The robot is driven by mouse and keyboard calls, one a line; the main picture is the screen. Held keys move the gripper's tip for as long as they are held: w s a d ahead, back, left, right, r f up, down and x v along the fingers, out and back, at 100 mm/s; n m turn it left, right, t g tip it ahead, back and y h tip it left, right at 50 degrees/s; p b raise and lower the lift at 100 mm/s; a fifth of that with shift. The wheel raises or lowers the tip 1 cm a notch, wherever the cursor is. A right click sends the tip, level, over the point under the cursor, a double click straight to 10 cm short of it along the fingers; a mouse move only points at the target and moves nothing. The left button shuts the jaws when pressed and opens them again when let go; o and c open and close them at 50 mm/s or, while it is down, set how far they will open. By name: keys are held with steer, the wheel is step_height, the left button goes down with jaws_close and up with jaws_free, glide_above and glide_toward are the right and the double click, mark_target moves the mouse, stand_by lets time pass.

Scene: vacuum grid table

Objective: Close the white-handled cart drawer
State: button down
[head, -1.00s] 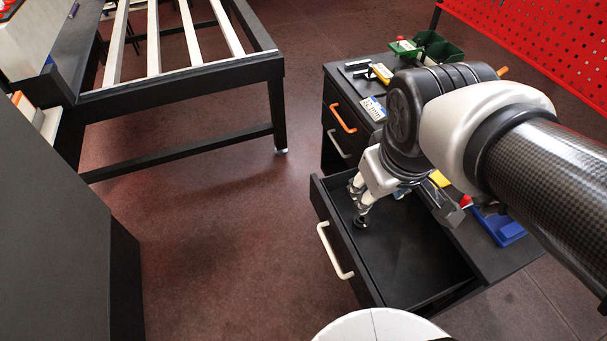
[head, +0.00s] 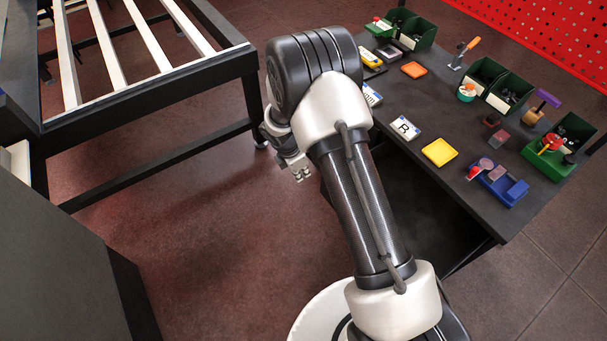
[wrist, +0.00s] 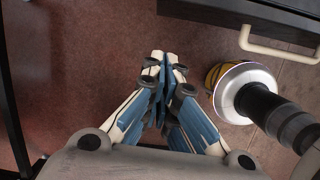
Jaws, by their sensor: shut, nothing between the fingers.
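The cart drawer is open in the head view; its dark interior (head: 425,205) shows right of my arm, which hides its front and handle there. In the wrist view, the black drawer front (wrist: 235,15) runs along the top right, with its white handle (wrist: 280,50) below it. My gripper (head: 301,172) is outside the drawer, left of my arm in the head view and above the floor. In the wrist view, the shut, empty fingers (wrist: 158,62) point toward the floor, left of the handle and apart from it.
The cart top (head: 400,155) holds green bins (head: 495,85), a yellow block (head: 439,152), a blue holder (head: 502,187) and small tools. A black-framed table with white slats (head: 110,60) stands at the back left. Reddish floor (head: 200,240) is clear left of my arm.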

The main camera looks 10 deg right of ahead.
steer(key=w+d+f+b, duration=0.1)
steer(key=d+f, duration=0.1)
steer(key=f, duration=0.4)
steer(key=w+d+f+n+b, duration=0.1)
steer(key=d+f, duration=0.2)
steer(key=f, duration=0.3)
steer(key=shift+d+f+b, duration=0.15)
steer(key=shift+d+b, duration=0.05)
steer(key=shift+b, duration=0.1)
steer(key=shift+w, duration=0.1)
